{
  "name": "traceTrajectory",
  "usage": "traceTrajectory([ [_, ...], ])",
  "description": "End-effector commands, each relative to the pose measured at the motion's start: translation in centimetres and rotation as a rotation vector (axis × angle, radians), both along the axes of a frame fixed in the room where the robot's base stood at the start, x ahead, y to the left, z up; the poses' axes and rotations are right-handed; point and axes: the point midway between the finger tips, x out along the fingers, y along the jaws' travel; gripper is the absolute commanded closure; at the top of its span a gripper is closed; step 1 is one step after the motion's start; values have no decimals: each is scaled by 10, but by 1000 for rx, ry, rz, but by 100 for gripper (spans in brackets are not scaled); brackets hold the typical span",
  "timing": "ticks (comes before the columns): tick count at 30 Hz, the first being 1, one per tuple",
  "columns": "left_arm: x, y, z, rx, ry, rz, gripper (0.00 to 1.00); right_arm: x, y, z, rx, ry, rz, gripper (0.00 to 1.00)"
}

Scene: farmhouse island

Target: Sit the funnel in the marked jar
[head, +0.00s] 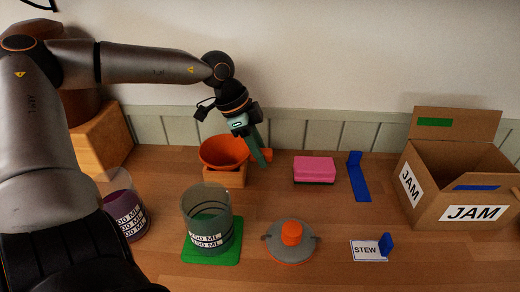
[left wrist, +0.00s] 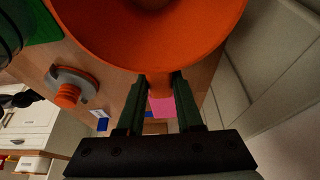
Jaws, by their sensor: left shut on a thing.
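My left gripper (head: 262,157) is shut on the short handle of the orange funnel (head: 224,151). In the left wrist view the funnel (left wrist: 110,38) fills the top, its handle between the fingertips (left wrist: 159,80). In the head view the funnel is at or just above a small orange-brown stand (head: 225,180); I cannot tell whether they touch. A clear jar (head: 208,215) with ML marks stands on a green mat (head: 230,257), in front of the funnel. Another ML-marked jar (head: 124,208) with purple contents stands at left, partly behind my arm. My right gripper is out of view.
A grey lid with an orange knob (head: 291,234) lies right of the mat. Beyond are a STEW card (head: 367,251), a pink block (head: 314,169), a blue strip (head: 358,178) and an open JAM box (head: 441,185). The wall runs close behind.

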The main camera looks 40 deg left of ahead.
Motion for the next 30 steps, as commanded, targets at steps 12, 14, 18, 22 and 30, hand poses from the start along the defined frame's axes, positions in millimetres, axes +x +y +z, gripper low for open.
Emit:
traceTrajectory([
  [12,0,0,0,0,0,0,100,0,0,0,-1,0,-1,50],
  [14,0,0,0,-1,-1,0,100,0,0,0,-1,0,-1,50],
  [18,0,0,5,0,-1,0,100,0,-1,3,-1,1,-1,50],
  [22,0,0,12,1,-1,0,100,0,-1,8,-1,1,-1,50],
  [30,0,0,26,1,-1,-1,100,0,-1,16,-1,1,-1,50],
])
